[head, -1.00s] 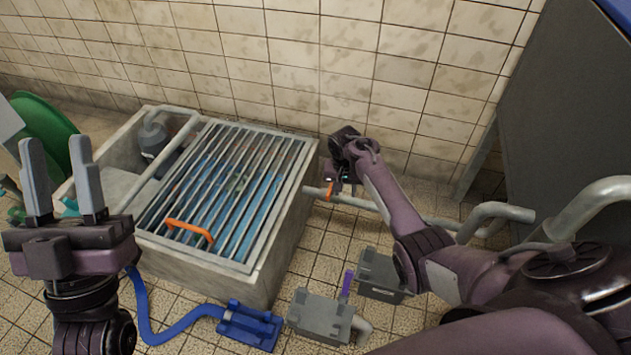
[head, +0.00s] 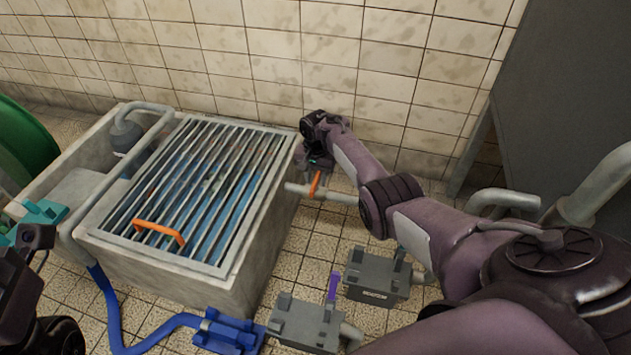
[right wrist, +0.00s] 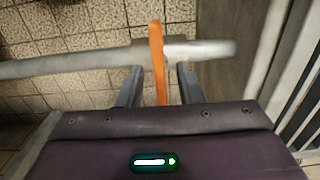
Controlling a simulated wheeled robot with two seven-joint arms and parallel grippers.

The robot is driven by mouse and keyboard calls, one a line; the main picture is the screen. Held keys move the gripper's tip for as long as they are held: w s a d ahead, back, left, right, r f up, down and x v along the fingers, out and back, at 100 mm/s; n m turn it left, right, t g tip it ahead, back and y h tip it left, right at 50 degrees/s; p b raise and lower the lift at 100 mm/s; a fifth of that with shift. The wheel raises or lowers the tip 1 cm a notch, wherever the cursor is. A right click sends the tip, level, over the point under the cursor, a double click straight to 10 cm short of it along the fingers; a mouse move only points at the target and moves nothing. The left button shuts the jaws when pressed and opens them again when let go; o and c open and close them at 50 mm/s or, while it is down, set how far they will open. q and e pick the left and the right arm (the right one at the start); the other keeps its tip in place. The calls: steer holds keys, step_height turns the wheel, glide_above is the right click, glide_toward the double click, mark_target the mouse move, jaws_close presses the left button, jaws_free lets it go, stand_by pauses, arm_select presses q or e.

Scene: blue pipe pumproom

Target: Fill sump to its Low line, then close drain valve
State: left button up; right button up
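The sump is a concrete tank (head: 262,262) under a metal grate (head: 222,150) with an orange handle (head: 160,231). Blue water shows between the bars; no Low line can be made out. The drain valve's orange lever (head: 316,184) stands across a grey pipe (head: 340,197) leaving the tank's right side. My right gripper (head: 318,166) is at this lever. In the right wrist view the gripper (right wrist: 159,84) is open, with one finger on each side of the orange lever (right wrist: 157,60). Part of my left arm shows at the lower left edge; its fingers are out of view.
A blue hose (head: 112,310) runs down the tank's front to a blue fitting (head: 228,331). Grey boxes (head: 305,322) (head: 377,276) and a purple lever (head: 333,287) stand on the floor. A teal fitting (head: 42,214) is at the left. The tiled wall (head: 240,60) is behind.

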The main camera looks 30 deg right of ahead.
steer(key=shift+c, duration=0.3)
jaws_close()
steer(key=shift+r+n+p, duration=0.1)
steer(key=shift+n+p, duration=0.35)
steer(key=shift+n, duration=1.15)
steer(key=shift+o, duration=0.3)
jaws_free()
